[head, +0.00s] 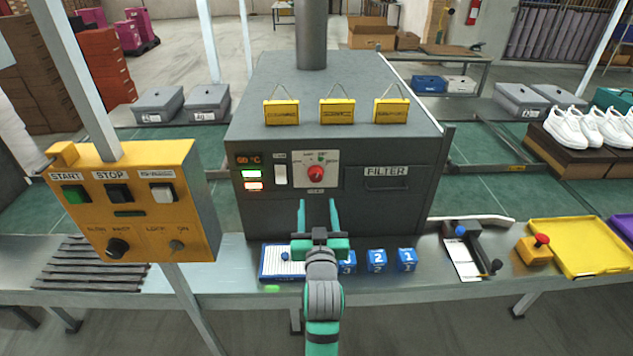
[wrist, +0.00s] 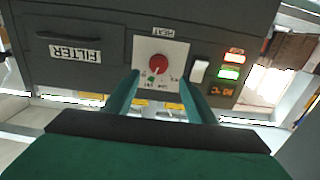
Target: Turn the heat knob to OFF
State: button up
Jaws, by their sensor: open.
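The red heat knob (head: 316,173) sits on a pale dial plate (head: 329,182) on the front of the dark grey oven (head: 345,150). In the wrist view, which is upside down, the knob (wrist: 159,64) shows between and beyond my fingers. The small dial markings are too blurred for me to read the pointer's setting. My gripper (head: 316,206) is open and empty, with its two teal fingers pointing at the oven front below the knob. The fingers (wrist: 158,92) appear apart from the knob in the wrist view.
Left of the dial are a white rocker switch (head: 280,170) and a lit display (head: 249,160); right is the FILTER drawer (head: 386,178). Blue numbered blocks (head: 376,260) stand on the bench below. A yellow control box (head: 140,205) stands at left.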

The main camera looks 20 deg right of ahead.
aim_at(316, 179)
jog(key=x, duration=1.1)
jog(key=shift+d+r, duration=0.15)
jog(key=shift+r, duration=0.1)
jog(key=c, duration=1)
